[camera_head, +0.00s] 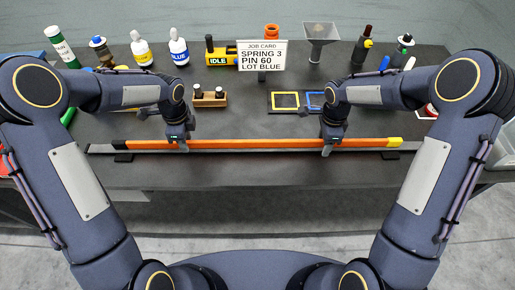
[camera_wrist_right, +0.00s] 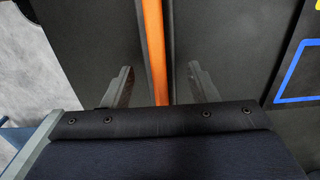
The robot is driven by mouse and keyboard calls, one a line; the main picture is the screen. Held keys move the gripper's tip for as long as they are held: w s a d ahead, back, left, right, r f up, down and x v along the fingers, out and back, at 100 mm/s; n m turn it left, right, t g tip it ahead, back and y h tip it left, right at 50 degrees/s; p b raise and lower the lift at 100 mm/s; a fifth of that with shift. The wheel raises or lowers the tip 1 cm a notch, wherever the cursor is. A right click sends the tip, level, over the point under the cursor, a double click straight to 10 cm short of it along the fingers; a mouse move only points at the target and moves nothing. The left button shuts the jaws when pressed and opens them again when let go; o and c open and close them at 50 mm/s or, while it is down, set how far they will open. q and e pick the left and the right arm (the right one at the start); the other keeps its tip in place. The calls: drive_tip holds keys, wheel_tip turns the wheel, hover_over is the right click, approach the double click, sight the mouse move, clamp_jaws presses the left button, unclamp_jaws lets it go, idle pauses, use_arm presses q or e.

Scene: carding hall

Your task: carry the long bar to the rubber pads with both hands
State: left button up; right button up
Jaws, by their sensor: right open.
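The long bar (camera_head: 255,143) is orange with a yellow right end and lies left to right near the table's front edge. Small dark pads (camera_head: 123,157) and (camera_head: 390,155) show by its two ends; I cannot tell whether the bar touches them. My left gripper (camera_head: 183,146) is at the bar's left part, pointing down; its jaw gap is not clear. My right gripper (camera_head: 327,147) is at the bar's right part. In the right wrist view, the bar (camera_wrist_right: 153,50) runs between the open fingers of my right gripper (camera_wrist_right: 160,88), with gaps on both sides.
A grey strip (camera_head: 102,148) runs along the bar. Behind stand a job card (camera_head: 262,55), bottles (camera_head: 179,47), a wooden holder (camera_head: 209,98), a funnel (camera_head: 319,37) and a yellow frame (camera_head: 286,101). The table's front strip is clear.

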drive_tip(key=shift+r, duration=0.1)
use_arm(q)
wheel_tip(320, 180, up, 11)
use_arm(e)
wheel_tip(320, 180, up, 12)
idle(0.5)
idle(0.4)
